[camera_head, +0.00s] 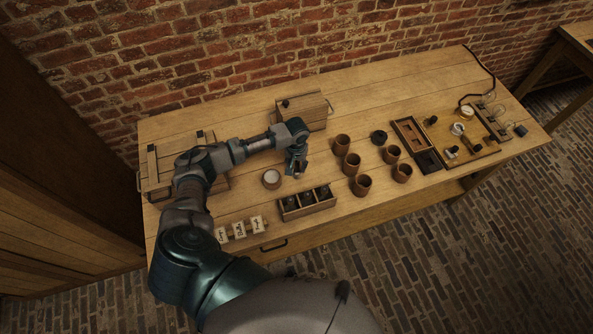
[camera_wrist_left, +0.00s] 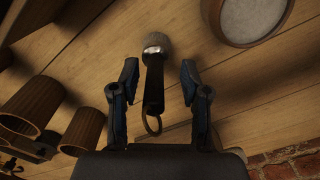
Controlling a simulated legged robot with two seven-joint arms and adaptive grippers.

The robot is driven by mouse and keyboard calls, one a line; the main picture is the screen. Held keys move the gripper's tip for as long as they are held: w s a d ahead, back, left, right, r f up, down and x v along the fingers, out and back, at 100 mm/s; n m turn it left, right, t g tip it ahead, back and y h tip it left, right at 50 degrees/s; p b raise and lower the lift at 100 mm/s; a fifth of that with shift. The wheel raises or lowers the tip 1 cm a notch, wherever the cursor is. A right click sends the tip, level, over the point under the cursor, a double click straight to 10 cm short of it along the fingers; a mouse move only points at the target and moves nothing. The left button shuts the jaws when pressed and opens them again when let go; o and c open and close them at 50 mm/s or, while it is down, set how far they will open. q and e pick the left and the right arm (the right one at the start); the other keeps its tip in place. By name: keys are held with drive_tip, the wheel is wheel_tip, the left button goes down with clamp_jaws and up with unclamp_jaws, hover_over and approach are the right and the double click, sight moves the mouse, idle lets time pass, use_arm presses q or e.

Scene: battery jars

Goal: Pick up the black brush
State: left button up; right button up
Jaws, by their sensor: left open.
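The black brush (camera_wrist_left: 153,85) shows in the left wrist view, with a black handle, a pale round head and a ring at the handle's end. My left gripper (camera_wrist_left: 159,82) is open, with one finger on each side of the brush handle. Both fingers look apart from the handle. In the head view my left gripper (camera_head: 296,170) points down over the table (camera_head: 330,225), right of a round pale-topped container (camera_head: 272,179). The brush is hard to make out there, mostly hidden by the gripper. My right gripper is not in view.
Several brown cups (camera_head: 362,185) stand just right of my gripper. A wooden rack (camera_head: 307,212) with dark jars is in front, and a wooden box (camera_head: 304,108) is behind. White labelled blocks (camera_head: 239,230) lie front left. A board with instruments (camera_head: 463,138) is far right.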

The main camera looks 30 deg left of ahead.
use_arm(q)
drive_tip(key=shift+d+r, duration=0.1)
drive_tip(key=shift+d, duration=0.1)
drive_tip(key=shift+c, duration=1.1)
drive_tip(key=shift+d, duration=0.15)
clamp_jaws()
drive_tip(key=shift+r, duration=0.15)
wheel_tip(320, 180, up, 10)
drive_tip(key=shift+f, duration=0.1)
